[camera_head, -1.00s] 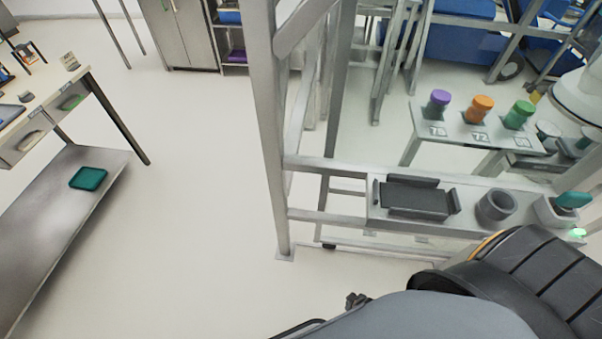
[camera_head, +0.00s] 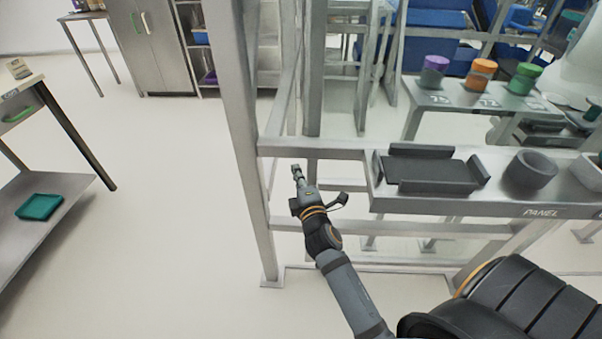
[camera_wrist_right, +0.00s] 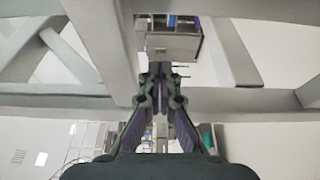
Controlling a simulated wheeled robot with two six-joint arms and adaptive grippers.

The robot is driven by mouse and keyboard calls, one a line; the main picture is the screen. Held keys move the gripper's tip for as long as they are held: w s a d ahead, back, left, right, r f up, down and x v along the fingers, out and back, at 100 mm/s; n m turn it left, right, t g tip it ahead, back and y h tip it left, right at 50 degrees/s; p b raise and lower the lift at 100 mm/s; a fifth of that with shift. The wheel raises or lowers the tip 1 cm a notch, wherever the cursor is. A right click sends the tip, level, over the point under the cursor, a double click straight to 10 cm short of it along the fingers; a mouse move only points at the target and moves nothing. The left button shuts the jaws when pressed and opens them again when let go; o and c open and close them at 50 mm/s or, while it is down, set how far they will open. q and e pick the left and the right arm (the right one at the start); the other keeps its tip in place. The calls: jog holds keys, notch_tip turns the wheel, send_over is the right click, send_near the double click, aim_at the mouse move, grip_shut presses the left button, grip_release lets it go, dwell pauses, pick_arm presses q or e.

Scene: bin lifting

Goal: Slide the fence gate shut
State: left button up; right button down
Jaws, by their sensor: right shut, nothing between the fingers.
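The grey metal fence frame (camera_head: 246,130) stands in the middle of the head view, with an upright post and horizontal rails. Which of its bars belong to the sliding gate, I cannot tell. My right gripper (camera_head: 296,170) is shut and empty, just in front of the frame's horizontal rail and right of the near post. In the right wrist view my right gripper (camera_wrist_right: 160,72) points at the grey bars (camera_wrist_right: 60,103), its closed fingertips overlapping a gap between them. Whether it touches a bar is unclear. My left gripper is not in view.
A panel shelf (camera_head: 480,205) with a black tray (camera_head: 432,170) and a dark cup (camera_head: 530,170) is fixed right of my gripper. A table with purple, orange and green jars (camera_head: 481,76) stands behind.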

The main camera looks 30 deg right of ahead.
jog(key=x, duration=0.8)
jog(key=s+d, duration=0.2)
jog(key=d, duration=0.1)
jog(key=shift+s+d, duration=0.15)
jog(key=shift+s, duration=0.1)
jog(key=shift+d+f, duration=0.1)
jog(key=shift+d, duration=0.05)
